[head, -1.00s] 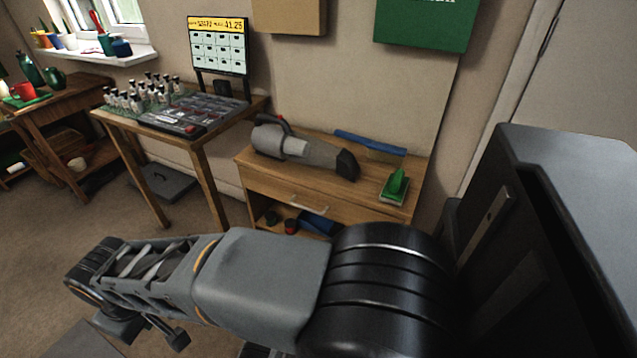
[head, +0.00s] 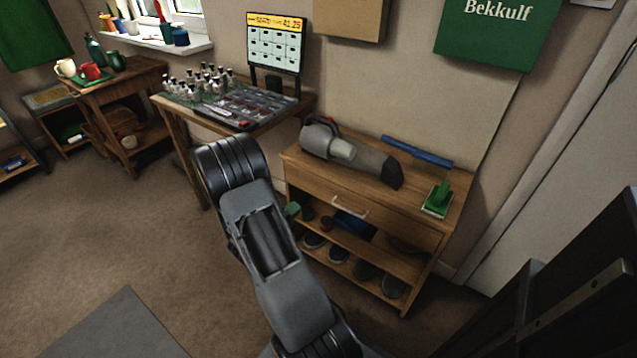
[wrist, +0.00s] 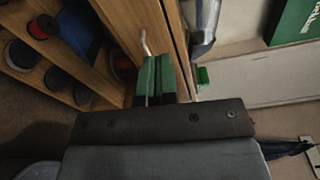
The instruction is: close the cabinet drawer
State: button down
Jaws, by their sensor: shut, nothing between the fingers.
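The wooden cabinet (head: 450,215) stands against the wall, with its drawer (head: 395,221) just below the top. A pale handle (head: 352,207) is on the drawer front. How far the drawer stands out is hard to tell. My gripper (head: 293,209) shows only as a small green tip at the cabinet's left front; my arm hides the rest. In the wrist view, the green fingers of my gripper (wrist: 157,62) are together and empty. They are close to the drawer front (wrist: 139,22) and the handle (wrist: 148,43); contact is unclear.
A handheld vacuum (head: 350,150), a blue bar (head: 416,151) and a green-handled tool (head: 438,198) lie on the cabinet top. Spools and other items fill the shelves below. A table (head: 180,121) with bottles stands to the left. The floor (head: 90,240) at left is clear.

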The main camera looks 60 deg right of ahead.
aim_at(322, 180)
jog(key=d+n+b, duration=0.1)
jog(key=d, duration=0.3)
jog(key=d+t+b, duration=0.1)
jog(key=d, duration=0.4)
jog(key=d+f+n+b, duration=0.1)
jog(key=d, duration=0.4)
jog(key=shift+w+d+f+n+t+b, duration=0.1)
jog(key=shift+w+d+n+t+b, duration=0.2)
jog(key=shift+w+b, duration=0.1)
